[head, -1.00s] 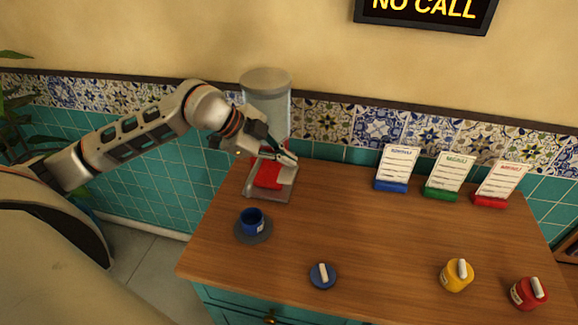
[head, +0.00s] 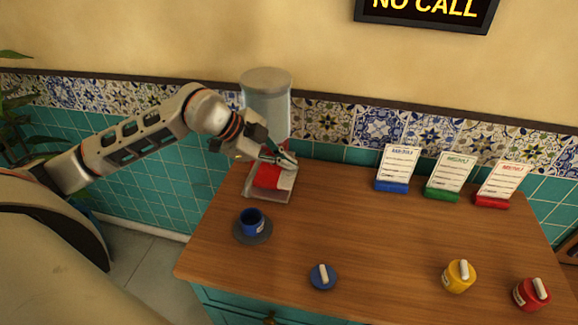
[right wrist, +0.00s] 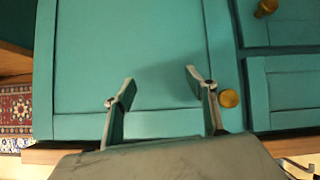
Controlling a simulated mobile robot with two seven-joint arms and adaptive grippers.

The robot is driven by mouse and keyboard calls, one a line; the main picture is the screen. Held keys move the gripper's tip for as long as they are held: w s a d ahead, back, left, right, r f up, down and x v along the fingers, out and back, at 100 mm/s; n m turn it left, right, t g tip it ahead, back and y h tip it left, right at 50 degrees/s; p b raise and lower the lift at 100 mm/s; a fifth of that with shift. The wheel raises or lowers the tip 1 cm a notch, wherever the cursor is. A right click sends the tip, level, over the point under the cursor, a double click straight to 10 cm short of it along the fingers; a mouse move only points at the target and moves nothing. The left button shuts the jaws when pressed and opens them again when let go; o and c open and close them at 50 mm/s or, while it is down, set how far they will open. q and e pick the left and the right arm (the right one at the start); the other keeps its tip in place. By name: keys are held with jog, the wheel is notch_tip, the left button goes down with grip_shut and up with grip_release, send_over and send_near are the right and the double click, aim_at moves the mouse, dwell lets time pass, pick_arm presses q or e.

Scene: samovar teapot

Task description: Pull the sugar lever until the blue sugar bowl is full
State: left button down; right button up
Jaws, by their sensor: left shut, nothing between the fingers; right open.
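The sugar dispenser (head: 266,95) has a clear cylinder with a grey lid and stands at the back left of the counter. A red part (head: 267,177) shows low on its front; I cannot tell whether it is the lever. My left gripper (head: 290,163) is shut and empty at the dispenser's front, just above the red part, and hides some of it. The blue sugar bowl (head: 252,222) stands open on a grey saucer (head: 265,236) in front of the dispenser. Its fill level is too dark to tell. My right gripper (right wrist: 160,85) is open and empty before a teal cabinet door.
A blue lid (head: 323,277) lies on the front of the wooden counter (head: 370,235). A yellow jar (head: 458,277) and a red jar (head: 531,294) stand at the front right. Blue, green and red card stands line the back right. The counter's middle is clear.

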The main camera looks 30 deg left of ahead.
aim_at(287, 172)
pick_arm(q)
jog(key=shift+s+f+b, duration=0.15)
jog(key=shift+f+b, duration=0.25)
jog(key=shift+f, duration=0.4)
dwell(0.6)
jog(key=shift+r, duration=0.1)
jog(key=shift+r+p, duration=1.2)
jog(key=shift+r, duration=0.75)
jog(key=shift+w, duration=0.2)
jog(key=shift+r+p, duration=0.8)
jog(key=shift+r, duration=0.15)
notch_tip(287, 172, up, 3)
jog(key=shift+w+p, duration=0.15)
jog(key=shift+p, duration=0.85)
